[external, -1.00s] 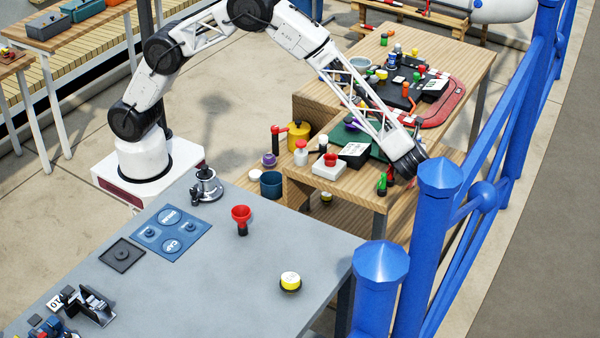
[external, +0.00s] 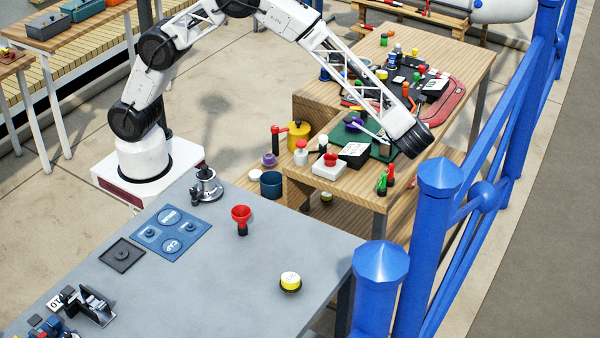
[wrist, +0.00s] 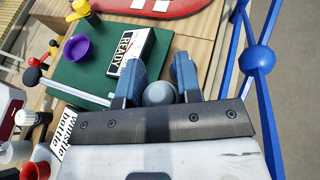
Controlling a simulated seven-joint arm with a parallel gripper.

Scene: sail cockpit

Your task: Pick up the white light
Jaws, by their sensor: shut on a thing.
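In the wrist view, the two blue fingers of my gripper (wrist: 160,68) are closed around a rounded pale grey-white thing (wrist: 160,93), which looks like the white light. Only its domed top shows; the gripper body hides the rest. In the external view, my gripper (external: 414,142) is above the near right corner of the wooden table (external: 358,193). Its fingers and the held light are hidden there. A red light and a green light (external: 382,183) stand upright at the table's right edge, below my gripper.
A green board (wrist: 95,72) carries a READY box (wrist: 131,53) and a purple cup (wrist: 75,48). A white box with a red top (external: 329,168) is at the table's near edge. Blue railing (external: 440,210) runs close on the right. The grey table (external: 200,275) in front has much clear surface.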

